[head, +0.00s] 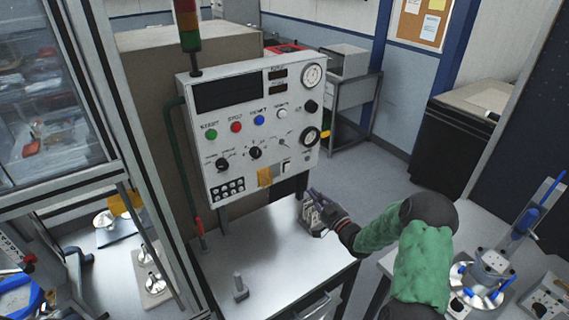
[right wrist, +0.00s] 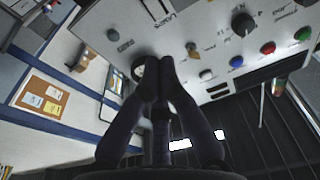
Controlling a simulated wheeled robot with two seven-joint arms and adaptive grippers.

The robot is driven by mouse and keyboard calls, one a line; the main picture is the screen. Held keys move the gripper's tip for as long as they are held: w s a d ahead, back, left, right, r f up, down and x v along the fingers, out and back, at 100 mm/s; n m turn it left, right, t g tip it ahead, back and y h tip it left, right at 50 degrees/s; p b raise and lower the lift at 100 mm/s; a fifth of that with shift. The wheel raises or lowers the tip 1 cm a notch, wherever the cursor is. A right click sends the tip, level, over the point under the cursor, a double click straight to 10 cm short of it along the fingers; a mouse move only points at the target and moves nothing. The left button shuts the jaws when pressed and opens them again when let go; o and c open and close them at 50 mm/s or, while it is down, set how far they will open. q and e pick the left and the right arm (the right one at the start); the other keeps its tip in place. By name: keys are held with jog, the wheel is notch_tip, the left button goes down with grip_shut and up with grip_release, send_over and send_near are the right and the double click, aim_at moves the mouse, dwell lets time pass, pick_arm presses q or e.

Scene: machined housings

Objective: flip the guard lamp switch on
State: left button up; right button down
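The white control panel (head: 240,180) stands upright on the metal table. It also shows upside down in the right wrist view (right wrist: 215,40). A small toggle switch (head: 283,140) sits right of the black knobs, and I see it as a tan lever in the right wrist view (right wrist: 193,50). A white switch (head: 285,167) is below it. The labels are too small to tell which is the guard lamp switch. My right gripper (head: 313,193) is below the panel's lower right corner, its fingers together and empty (right wrist: 162,62), pointing at the panel. My left gripper is out of view.
Small metal parts (head: 306,213) stand on the table (head: 265,255) beside my right gripper. A metal post (head: 240,287) stands near the front. A green pipe (head: 172,150) runs along the panel's left side. The middle of the table is clear.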

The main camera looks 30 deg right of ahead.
aim_at(288, 164)
jog(key=shift+s+r, duration=0.15)
jog(key=w, duration=0.4)
jog(key=w+r+p, duration=0.1)
jog(key=w, duration=0.4)
jog(key=w+a, duration=0.1)
jog(key=w, duration=0.3)
jog(key=shift+w+r+p, duration=0.35)
jog(key=shift+r, duration=0.05)
jog(key=shift+w, duration=0.1)
jog(key=shift+w+r, duration=0.1)
jog(key=shift+w+a+r+g, duration=0.1)
jog(key=shift+w+g, duration=0.05)
jog(key=shift+g, duration=0.15)
